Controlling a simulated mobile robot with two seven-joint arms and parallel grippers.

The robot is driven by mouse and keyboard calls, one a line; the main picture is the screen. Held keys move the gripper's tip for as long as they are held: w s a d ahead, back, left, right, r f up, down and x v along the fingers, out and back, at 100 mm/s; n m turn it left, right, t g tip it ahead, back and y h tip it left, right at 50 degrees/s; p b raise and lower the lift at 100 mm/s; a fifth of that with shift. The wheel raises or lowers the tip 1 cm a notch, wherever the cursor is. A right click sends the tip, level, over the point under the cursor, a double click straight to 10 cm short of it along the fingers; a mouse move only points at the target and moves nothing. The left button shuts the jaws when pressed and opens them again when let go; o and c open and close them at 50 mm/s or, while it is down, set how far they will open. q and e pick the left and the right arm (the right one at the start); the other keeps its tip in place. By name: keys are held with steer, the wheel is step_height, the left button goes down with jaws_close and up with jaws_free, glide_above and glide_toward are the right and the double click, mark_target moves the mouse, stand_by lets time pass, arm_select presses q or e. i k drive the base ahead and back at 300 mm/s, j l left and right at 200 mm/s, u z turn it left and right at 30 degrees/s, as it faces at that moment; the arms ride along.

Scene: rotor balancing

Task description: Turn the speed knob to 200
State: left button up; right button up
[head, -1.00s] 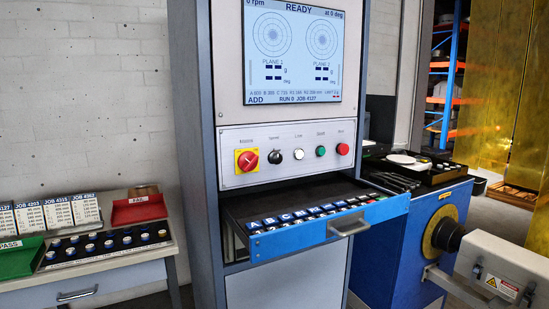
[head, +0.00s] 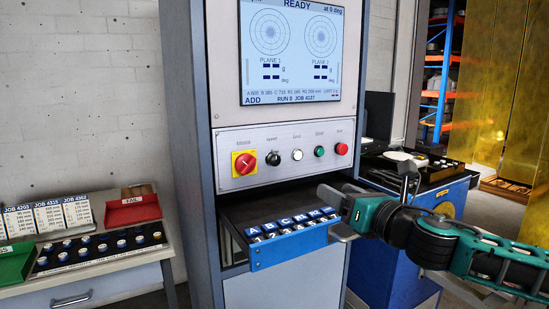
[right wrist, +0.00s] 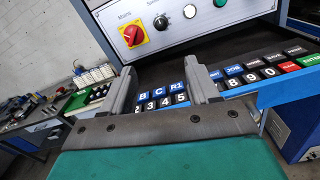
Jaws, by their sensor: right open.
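The speed knob (head: 273,158) is a small black knob with a white mark on the light grey control panel, between the red-and-yellow main switch (head: 244,162) and a white button (head: 297,154). It also shows at the top of the right wrist view (right wrist: 161,22). My right gripper (head: 333,212) is open and empty, in front of the keyboard drawer, below and to the right of the knob and apart from it. The screen (head: 290,55) above reads READY; its rpm figure is cut off at the top. My left gripper is not in view.
The pulled-out blue drawer (head: 275,257) with labelled keys lies below the panel and near my right gripper. A green button (head: 319,151) and a red button (head: 341,149) sit right of the knob. A side table with trays (head: 133,207) stands at the left.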

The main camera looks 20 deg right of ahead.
mark_target(273, 160)
steer(key=i, duration=0.45)
steer(key=i+l, duration=0.15)
steer(key=i, duration=0.3)
